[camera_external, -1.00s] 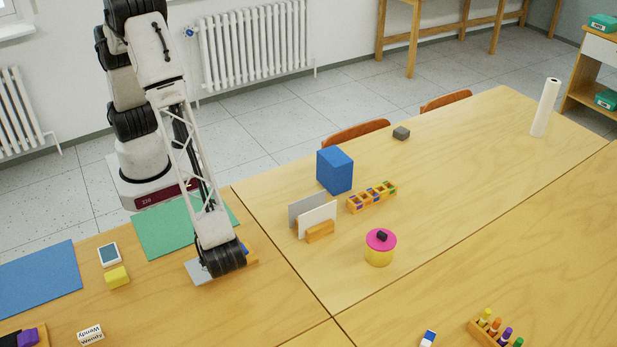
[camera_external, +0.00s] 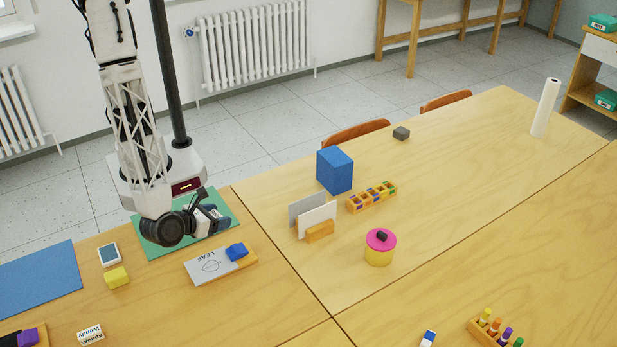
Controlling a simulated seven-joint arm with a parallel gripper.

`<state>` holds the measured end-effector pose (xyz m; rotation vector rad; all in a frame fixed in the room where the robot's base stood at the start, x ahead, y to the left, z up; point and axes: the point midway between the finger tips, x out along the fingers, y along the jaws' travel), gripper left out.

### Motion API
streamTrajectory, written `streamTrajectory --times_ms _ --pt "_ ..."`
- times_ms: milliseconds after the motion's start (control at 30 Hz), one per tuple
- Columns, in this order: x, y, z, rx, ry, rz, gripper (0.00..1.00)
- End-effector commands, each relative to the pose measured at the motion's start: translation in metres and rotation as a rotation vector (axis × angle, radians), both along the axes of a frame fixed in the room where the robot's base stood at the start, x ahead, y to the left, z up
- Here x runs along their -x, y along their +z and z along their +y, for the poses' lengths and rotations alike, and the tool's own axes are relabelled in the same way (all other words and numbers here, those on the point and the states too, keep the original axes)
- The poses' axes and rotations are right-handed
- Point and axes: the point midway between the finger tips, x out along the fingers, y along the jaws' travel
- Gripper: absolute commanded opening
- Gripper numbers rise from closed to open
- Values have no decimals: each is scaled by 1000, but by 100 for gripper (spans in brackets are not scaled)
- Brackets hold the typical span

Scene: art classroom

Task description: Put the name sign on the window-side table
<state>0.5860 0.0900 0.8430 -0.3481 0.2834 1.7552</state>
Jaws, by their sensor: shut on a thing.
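A small white name sign (camera_external: 90,335) with dark lettering, seemingly "Wendy" on one line, lies on the near left table (camera_external: 150,310). My gripper (camera_external: 212,215) is over the green mat, behind the leaf card, at the back of that table. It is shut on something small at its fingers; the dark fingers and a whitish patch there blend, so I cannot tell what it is. The right-hand table (camera_external: 460,190) adjoins across a seam. Which table is the window-side one is not certain; a window edge shows at top left.
A yellow block (camera_external: 117,277) and blue mat (camera_external: 40,281) are left. The right table holds a blue box (camera_external: 335,170), upright cards (camera_external: 318,220) and a pink-lidded pot (camera_external: 380,247).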

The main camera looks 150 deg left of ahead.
Motion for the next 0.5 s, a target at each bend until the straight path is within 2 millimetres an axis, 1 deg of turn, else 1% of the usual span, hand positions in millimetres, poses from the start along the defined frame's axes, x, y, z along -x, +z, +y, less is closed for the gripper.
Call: streamTrajectory --times_ms 100,267,500 --pt "3 -1 -7 0 -143 0 43" --pt "3 -1 -17 1 -329 -1 43" --pt "2 -2 -38 1 -594 1 43"
